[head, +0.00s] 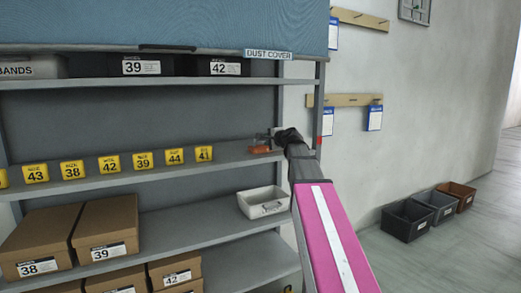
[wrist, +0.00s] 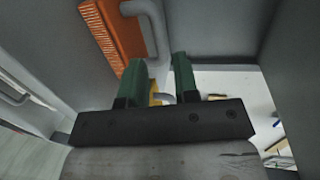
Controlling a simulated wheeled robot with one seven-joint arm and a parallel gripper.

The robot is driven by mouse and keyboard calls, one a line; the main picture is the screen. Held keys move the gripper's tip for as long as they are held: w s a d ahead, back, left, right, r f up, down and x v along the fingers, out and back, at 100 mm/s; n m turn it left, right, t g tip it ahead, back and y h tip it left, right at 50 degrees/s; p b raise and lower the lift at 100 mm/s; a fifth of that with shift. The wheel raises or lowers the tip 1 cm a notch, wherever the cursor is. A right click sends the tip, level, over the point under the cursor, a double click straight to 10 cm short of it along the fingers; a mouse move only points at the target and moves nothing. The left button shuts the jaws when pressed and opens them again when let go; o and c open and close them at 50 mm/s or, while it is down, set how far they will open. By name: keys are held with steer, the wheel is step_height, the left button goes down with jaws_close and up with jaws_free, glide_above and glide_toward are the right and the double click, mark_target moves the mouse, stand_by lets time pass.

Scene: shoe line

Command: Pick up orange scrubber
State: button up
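The orange scrubber (head: 261,149) lies on the middle shelf near its right end in the head view. In the wrist view the orange scrubber (wrist: 126,34) is at the top, left of centre, with bristles along its left side and a grey curved bar beside it. My gripper (wrist: 157,65) has two green fingers that stand apart with a gap between them. The fingertips are close to the scrubber and the grey bar; I cannot tell whether they touch. In the head view my gripper (head: 272,137) is at the shelf end, partly hidden by my arm.
Yellow number signs (head: 111,164) line the shelf to the left. A white bin (head: 264,203) stands on the shelf below. Shoe boxes (head: 106,226) fill the lower left. A grey upright post (head: 321,105) is close on the right. Dark bins (head: 407,220) stand on the floor.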

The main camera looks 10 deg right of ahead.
steer(key=shift+x, duration=3.15)
steer(key=shift+s+a, duration=0.1)
steer(key=shift+a, duration=0.05)
steer(key=shift+c, duration=0.2)
jaws_close()
